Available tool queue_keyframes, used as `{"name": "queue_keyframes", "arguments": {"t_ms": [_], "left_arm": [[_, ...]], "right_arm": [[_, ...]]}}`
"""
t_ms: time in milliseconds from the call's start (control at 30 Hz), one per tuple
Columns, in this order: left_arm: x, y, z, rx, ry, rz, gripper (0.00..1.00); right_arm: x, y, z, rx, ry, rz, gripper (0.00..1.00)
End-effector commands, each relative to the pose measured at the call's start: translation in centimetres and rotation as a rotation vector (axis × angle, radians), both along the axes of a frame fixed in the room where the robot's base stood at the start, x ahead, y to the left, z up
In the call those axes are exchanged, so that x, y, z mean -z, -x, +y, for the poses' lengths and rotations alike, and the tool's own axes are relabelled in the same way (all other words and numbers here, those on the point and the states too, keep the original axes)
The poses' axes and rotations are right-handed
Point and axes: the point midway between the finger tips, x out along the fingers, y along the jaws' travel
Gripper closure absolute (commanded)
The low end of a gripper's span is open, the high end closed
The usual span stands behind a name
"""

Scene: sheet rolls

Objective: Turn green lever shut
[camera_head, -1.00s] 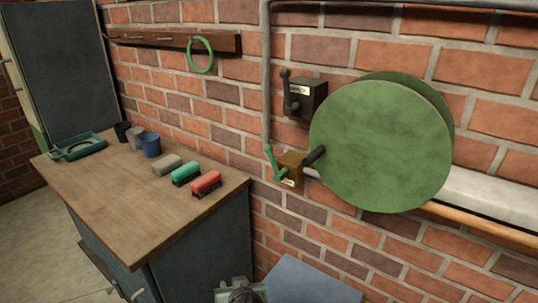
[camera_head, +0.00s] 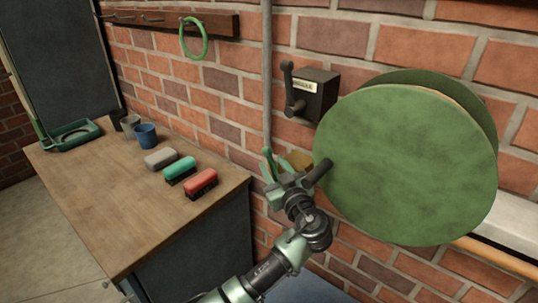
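The green lever (camera_head: 268,156) stands upright on a small brass-coloured box (camera_head: 300,159) on the brick wall, left of the big green reel. My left gripper (camera_head: 276,168) is at the lever, in front of the box. Its fingers look spread, with the lever close to or between them; I cannot tell whether they touch it. The gripper and wrist hide the lever's lower part and most of the box. My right gripper is not in view.
The big green reel (camera_head: 405,165) with a dark handle (camera_head: 317,173) stands close to the gripper's right. A dark box with a black lever (camera_head: 290,85) is above. A wooden-topped bench (camera_head: 110,200) with blocks and cups is on the left.

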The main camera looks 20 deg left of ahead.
Motion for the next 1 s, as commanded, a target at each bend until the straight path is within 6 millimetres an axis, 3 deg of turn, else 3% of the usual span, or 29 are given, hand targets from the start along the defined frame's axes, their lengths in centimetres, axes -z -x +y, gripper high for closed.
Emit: {"name": "queue_keyframes", "arguments": {"t_ms": [233, 400, 600, 633, 767, 1000], "left_arm": [[-0.2, -2.7, 2.3, -0.001, -0.003, 0.001, 0.62], [0.0, -3.3, 2.8, -0.001, 0.001, 0.001, 0.62], [0.0, -3.4, 2.8, -0.001, 0.001, 0.002, 0.62], [0.0, -3.4, 2.8, -0.001, 0.001, 0.002, 0.65], [0.0, -3.3, 2.8, -0.001, 0.001, 0.002, 1.00], [0.1, -3.3, 2.8, -0.001, 0.001, 0.002, 1.00]], "right_arm": [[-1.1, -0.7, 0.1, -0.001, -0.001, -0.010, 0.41], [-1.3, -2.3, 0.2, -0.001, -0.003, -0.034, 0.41], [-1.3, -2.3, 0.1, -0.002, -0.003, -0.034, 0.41], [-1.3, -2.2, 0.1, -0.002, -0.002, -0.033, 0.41], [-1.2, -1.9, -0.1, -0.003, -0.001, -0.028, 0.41], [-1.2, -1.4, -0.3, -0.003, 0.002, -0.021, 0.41]]}}
